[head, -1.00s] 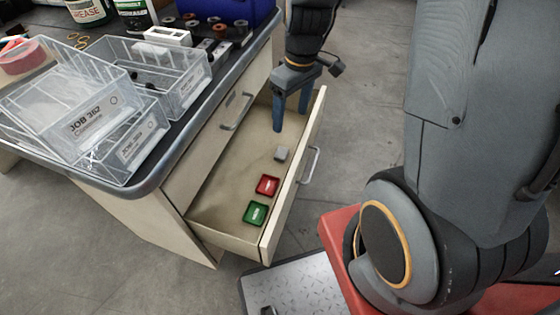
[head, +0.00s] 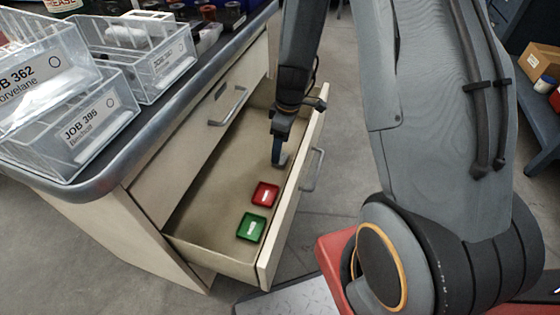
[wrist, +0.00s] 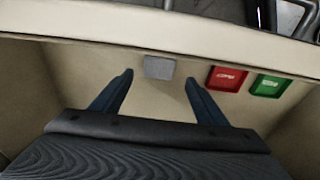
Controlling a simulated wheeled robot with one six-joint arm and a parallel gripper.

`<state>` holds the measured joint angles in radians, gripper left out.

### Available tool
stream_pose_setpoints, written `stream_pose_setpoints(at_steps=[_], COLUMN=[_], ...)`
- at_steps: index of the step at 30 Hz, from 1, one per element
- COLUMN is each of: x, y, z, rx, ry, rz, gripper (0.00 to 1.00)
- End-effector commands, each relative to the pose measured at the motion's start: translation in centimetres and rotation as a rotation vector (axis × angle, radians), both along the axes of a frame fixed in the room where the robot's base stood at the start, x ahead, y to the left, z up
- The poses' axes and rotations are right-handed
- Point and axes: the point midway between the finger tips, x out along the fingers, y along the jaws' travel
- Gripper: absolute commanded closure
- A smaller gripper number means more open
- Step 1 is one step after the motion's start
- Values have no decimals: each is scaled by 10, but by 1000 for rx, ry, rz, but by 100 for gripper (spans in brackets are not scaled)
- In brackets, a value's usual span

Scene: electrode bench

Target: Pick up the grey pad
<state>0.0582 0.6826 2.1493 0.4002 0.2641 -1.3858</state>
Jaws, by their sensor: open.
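The grey pad (wrist: 159,68) is a small square block lying on the floor of the open drawer (head: 205,215). In the wrist view it shows between and slightly beyond the tips of my gripper (wrist: 158,78). The two dark blue fingers are apart, one on each side, with nothing held. In the head view my gripper (head: 279,150) reaches down into the drawer. There the pad is mostly hidden at the fingertips, and I cannot tell whether they touch it.
A red tray (head: 265,194) and a green tray (head: 251,227) lie in the drawer near the pad. The drawer front with its handle (head: 312,170) stands close by on the right. Clear bins (head: 85,130) sit on the bench at left.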

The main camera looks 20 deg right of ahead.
Motion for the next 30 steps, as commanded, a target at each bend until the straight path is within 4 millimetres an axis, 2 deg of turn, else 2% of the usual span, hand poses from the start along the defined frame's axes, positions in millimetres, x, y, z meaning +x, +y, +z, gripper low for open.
stream_pose_setpoints(at_steps=[6,9,18,20,26,30], x=[2,3,3,3,3,3], y=[-3,-2,-1,-1,-1,-1], z=[-34,-44,-48,-48,-48,-48], rx=[0,0,-1,0,0,0], ry=[2,1,-1,0,0,0], rz=[-2,-1,0,0,-1,-1], gripper=[33,33,33,40,73,80])
